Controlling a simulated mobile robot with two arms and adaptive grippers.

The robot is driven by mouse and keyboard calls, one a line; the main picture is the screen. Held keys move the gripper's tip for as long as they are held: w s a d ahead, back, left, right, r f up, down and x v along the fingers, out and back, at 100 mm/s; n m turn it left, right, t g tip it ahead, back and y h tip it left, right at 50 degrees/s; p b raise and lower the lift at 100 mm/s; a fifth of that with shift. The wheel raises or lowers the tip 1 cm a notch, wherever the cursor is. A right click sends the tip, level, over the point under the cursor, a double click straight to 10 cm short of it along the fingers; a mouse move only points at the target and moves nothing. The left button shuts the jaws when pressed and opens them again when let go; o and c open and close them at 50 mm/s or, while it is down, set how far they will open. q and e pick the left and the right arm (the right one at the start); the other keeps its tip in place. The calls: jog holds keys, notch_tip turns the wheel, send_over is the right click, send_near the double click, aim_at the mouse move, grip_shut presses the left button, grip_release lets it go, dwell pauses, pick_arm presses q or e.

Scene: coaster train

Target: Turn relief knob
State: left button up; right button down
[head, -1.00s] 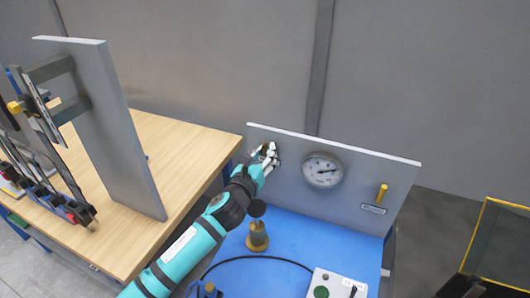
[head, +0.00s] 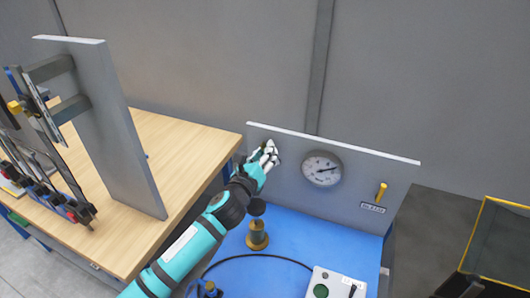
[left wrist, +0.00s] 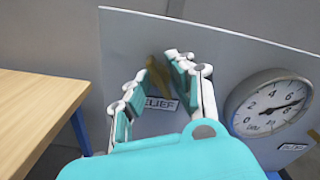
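The relief knob (left wrist: 158,74) is a brass-coloured lever on the grey upright panel, above a label reading RELIEF (left wrist: 161,104). It looks tilted in the left wrist view. My left gripper (left wrist: 154,66) has one finger on each side of it, with the fingertips close to the panel. I cannot tell whether both fingers touch the knob. In the head view my left gripper (head: 266,153) hides the knob at the panel's upper left. My right gripper is not in view.
A round gauge (head: 322,169) sits right of my left gripper on the panel, which also bears a yellow bleed knob (head: 381,191). A brass fitting (head: 257,235) and a white box (head: 336,284) stand on the blue bench (head: 303,231). A wooden table (head: 190,150) is at left.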

pick_arm(q)
jog(key=o, duration=0.4)
jog(key=v, duration=1.2)
